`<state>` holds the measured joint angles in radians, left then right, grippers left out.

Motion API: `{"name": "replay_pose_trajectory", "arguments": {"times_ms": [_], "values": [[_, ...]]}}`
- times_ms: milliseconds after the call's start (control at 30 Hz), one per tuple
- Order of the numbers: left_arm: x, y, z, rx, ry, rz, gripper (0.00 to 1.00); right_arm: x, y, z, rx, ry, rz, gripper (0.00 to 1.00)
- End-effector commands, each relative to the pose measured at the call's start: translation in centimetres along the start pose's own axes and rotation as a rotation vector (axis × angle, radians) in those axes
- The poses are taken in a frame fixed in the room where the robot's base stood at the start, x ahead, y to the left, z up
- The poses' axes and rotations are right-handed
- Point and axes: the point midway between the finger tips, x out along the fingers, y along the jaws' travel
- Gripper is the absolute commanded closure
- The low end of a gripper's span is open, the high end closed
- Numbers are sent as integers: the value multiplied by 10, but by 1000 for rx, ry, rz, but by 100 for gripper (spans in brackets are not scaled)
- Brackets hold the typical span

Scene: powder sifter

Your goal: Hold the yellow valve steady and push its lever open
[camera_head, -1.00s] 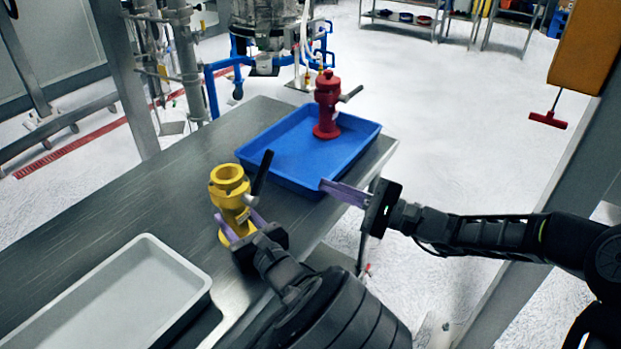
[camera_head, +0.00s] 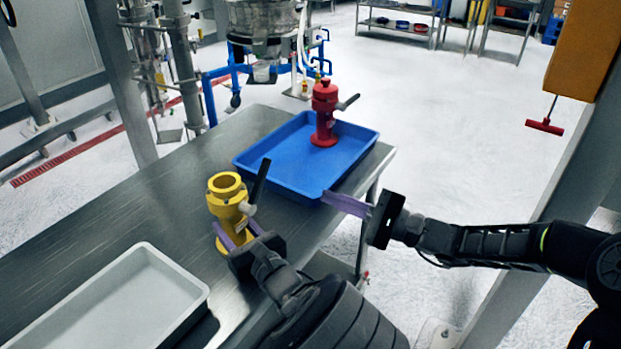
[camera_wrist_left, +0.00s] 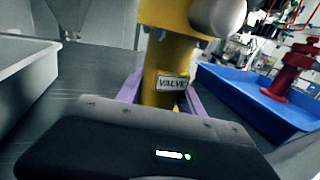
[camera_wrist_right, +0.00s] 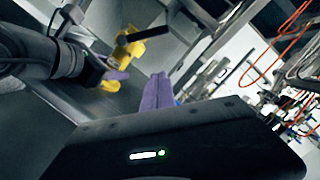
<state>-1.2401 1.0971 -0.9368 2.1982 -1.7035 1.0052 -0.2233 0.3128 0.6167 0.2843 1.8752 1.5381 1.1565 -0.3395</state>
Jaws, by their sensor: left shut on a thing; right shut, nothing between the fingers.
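The yellow valve (camera_head: 228,205) stands upright on the metal table, with its black lever (camera_head: 260,181) pointing up and tilted slightly right. My left gripper (camera_head: 236,236) is shut around the valve's lower body; in the left wrist view the purple fingers flank the yellow body (camera_wrist_left: 160,75) with its "VALVE" label. A round pale knob end shows above the label. My right gripper (camera_head: 345,204) is shut and empty, to the right of the valve at the blue tray's near corner, apart from the lever. The right wrist view shows its closed purple fingers (camera_wrist_right: 157,92) and the valve (camera_wrist_right: 125,50) beyond.
A blue tray (camera_head: 270,178) holds a red valve (camera_head: 324,115) behind the yellow one. A pale grey tray (camera_head: 110,300) lies at the table's near left. Bare table lies left of the yellow valve. The table's right edge passes beneath my right gripper.

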Motion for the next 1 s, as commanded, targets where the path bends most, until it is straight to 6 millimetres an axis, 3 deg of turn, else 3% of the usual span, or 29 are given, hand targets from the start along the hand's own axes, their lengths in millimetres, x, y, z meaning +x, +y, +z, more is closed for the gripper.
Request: {"name": "replay_pose_trajectory", "arguments": {"times_ms": [267,600,800,1000], "values": [[0,0,0,-1,-1,0,100,32,0,1,-1,-5,1,100],[0,0,0,-1,-1,0,100,100,1,1,0,-3,1,100],[0,0,0,-1,0,0,100,105,0,30,-1,-2,0,100],[0,0,0,-1,-1,0,100,107,0,39,-1,0,0,100]]}}
